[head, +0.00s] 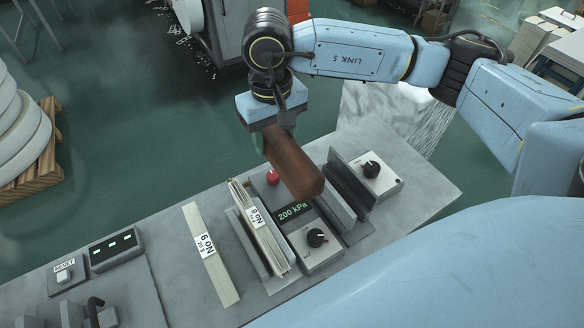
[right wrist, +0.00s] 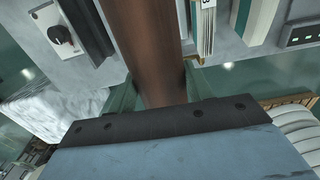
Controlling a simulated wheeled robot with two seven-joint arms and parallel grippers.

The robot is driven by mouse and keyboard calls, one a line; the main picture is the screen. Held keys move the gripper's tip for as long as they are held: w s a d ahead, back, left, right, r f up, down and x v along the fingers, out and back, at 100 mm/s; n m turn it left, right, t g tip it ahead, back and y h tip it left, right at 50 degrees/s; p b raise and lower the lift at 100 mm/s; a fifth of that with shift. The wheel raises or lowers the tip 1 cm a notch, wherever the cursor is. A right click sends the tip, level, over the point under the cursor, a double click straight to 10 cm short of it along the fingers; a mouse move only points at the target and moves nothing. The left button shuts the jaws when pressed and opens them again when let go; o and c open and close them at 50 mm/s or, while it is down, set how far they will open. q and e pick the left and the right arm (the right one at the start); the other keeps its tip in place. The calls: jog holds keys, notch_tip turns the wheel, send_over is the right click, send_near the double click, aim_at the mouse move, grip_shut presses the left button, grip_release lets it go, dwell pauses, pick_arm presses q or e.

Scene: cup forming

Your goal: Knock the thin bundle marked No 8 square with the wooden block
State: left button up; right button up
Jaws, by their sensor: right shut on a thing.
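The brown wooden block (head: 298,172) is held in my right gripper (head: 275,135), which is shut on its upper part. The block slants down to the right over the bench. The right wrist view shows the block (right wrist: 152,45) between both fingers (right wrist: 158,92). The thin bundle marked No 8 (head: 268,242) stands on edge in a grey holder (head: 279,287), left of and below the block in the head view. Its sheets look uneven at the top. The block appears apart from it. The bundle also shows in the right wrist view (right wrist: 203,35). My left gripper is out of view.
Another pale bundle, apparently marked No 9 (head: 219,273), lies left of the holder. A 200 kPa display (head: 293,211), a knob box (head: 317,243), a red button (head: 272,178) and dark upright plates (head: 350,190) stand to the right. A reset box (head: 66,274) is at left.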

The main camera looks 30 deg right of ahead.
jog(key=s+a+r+p, duration=0.1)
jog(key=s+a+p, duration=0.7)
jog(key=s, duration=0.3)
jog(key=b, duration=0.3)
send_over(267, 238)
jog(key=shift+f, duration=2.65)
notch_tip(267, 238, down, 4)
jog(key=b, duration=0.4)
jog(key=shift+s+r, duration=0.1)
jog(key=shift+r, duration=0.25)
jog(key=shift+r+p, duration=0.7)
jog(key=shift+r, duration=1.05)
jog(key=shift+f, duration=0.1)
